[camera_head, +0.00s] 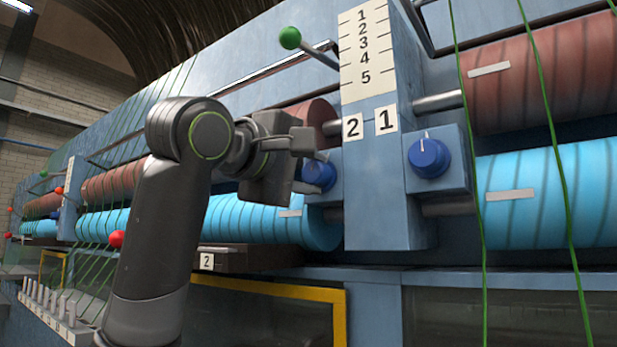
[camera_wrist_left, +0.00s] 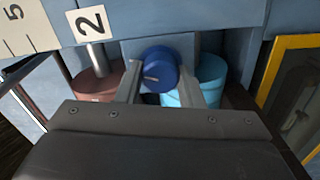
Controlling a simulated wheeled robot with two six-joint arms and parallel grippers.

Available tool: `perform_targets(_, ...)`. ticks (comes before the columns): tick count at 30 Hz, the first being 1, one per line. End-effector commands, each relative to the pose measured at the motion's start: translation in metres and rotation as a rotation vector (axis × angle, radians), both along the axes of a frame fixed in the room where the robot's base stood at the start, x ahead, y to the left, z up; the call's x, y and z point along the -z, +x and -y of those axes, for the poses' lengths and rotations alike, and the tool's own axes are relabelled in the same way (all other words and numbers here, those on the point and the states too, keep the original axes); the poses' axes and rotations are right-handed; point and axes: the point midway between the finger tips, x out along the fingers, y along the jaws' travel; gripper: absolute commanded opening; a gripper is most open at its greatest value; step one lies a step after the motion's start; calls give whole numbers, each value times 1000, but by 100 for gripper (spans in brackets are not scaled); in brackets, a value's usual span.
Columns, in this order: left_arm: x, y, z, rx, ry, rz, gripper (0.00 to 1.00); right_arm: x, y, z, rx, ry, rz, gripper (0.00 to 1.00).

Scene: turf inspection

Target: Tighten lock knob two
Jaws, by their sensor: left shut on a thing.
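Lock knob two (camera_head: 319,174) is a blue round knob on a light-blue block beside the post, below the label 2 (camera_head: 352,127). My left gripper (camera_head: 312,158) reaches it from the left and covers part of it in the head view. In the left wrist view the blue knob (camera_wrist_left: 159,70) sits between the two fingers of my left gripper (camera_wrist_left: 160,82), with a short pale mark on its face. The gripper is shut on the knob. My right gripper is in neither view.
A second blue knob (camera_head: 429,158) sits under label 1 (camera_head: 386,119). A green-ball lever (camera_head: 290,38) sticks out beside the numbered scale (camera_head: 364,48). Blue rollers (camera_head: 550,195) and red-brown rollers (camera_head: 545,75) flank the post. Green cords hang at the right.

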Motion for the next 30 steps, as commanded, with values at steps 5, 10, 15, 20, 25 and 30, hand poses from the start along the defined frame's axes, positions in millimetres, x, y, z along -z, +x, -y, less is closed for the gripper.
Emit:
perform_targets(5,-3,-2,-2,-3,-123,-71,11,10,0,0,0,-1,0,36)
perform_targets(10,-3,-1,-2,-4,-209,-135,11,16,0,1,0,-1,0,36)
perform_targets(15,-4,-1,-2,-4,-267,-176,11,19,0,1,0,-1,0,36)
perform_targets(20,-4,-1,-2,-4,-297,-199,11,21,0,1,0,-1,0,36)
perform_targets(25,-5,-1,-2,-4,-308,-206,11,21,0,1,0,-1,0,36)
perform_targets(30,-5,-1,-2,-4,-309,-206,11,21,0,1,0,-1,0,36)
